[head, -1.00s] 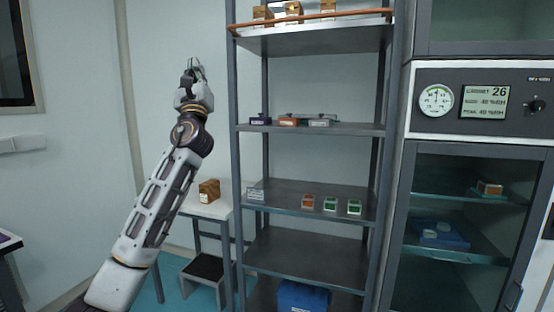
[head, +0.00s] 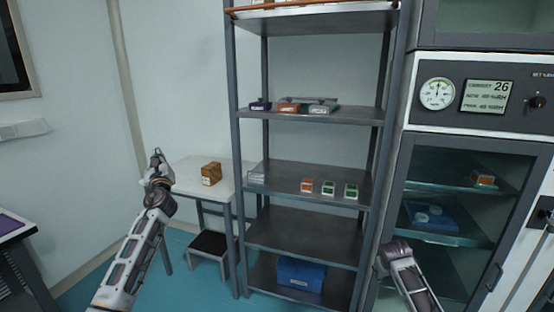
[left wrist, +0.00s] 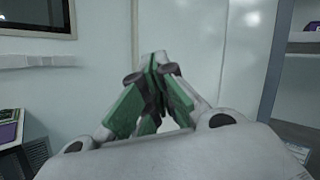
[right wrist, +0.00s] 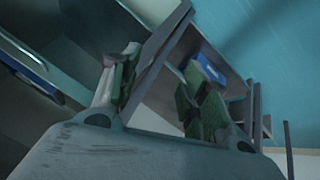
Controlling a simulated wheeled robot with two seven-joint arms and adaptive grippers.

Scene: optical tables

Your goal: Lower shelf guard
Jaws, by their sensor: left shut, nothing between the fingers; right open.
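The copper-coloured guard bar (head: 312,5) runs across the front of the top shelf (head: 320,21), at the very top of the head view. What stands behind it is cut off. My left gripper (head: 157,154) is shut and empty, pointing up left of the rack, well below the bar. It shows in the left wrist view (left wrist: 156,62) with its fingertips together. My right arm is low at the right of the rack in the head view, with its fingers not clear there. The right wrist view shows my right gripper (right wrist: 158,88) open and empty.
The grey rack holds small boxes (head: 288,107) on one shelf, orange and green boxes (head: 328,188) lower, and a blue bin (head: 301,273) at the bottom. A white table (head: 190,172) with a brown box (head: 211,174) stands left. A glass-doored cabinet (head: 440,265) stands right.

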